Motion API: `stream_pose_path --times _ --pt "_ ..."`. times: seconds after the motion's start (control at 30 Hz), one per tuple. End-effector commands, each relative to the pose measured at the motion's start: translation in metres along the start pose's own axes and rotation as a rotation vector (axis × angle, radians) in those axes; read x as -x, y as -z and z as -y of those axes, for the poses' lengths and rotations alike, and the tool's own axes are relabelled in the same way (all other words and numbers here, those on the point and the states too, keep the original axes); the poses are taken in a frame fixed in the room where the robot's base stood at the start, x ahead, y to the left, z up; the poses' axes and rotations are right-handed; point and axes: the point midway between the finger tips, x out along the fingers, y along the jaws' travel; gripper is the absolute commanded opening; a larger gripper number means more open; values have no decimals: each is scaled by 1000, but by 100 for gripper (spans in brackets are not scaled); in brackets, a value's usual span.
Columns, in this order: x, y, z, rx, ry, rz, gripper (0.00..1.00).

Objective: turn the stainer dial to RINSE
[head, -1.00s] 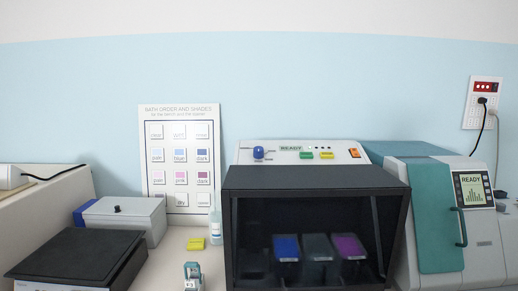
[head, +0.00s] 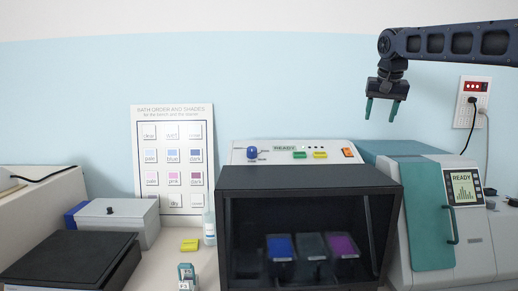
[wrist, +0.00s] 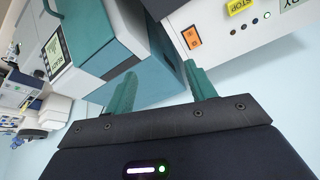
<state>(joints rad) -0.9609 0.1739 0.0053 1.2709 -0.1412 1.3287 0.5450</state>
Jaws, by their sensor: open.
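The stainer (head: 305,180) is a white-topped machine with a dark front hood, in the middle of the head view. The labels around the dial are too small to read. My gripper (head: 382,112) is open and empty, pointing down, high up to the right of the stainer and well away from the dial. In the wrist view its two teal fingers (wrist: 160,88) are apart, with the panel's orange switch (wrist: 192,37) beyond them; the dial is not in that view.
A teal and white machine (head: 430,215) with a READY screen stands right of the stainer. A shade chart (head: 173,125) leans on the wall. A bottle (head: 209,228), a yellow block (head: 190,245) and a grey box (head: 120,217) stand left. The space above the dial is clear.

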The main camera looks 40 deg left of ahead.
Motion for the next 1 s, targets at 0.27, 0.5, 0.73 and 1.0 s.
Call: stream_pose_path --times 0.27,0.5,0.73,1.0 --pt "-11 -11 166 71 46 5 55" --pt "-16 -57 297 118 82 9 55" --pt "-17 -98 369 141 105 11 55" --pt "-28 -107 382 144 106 12 55"
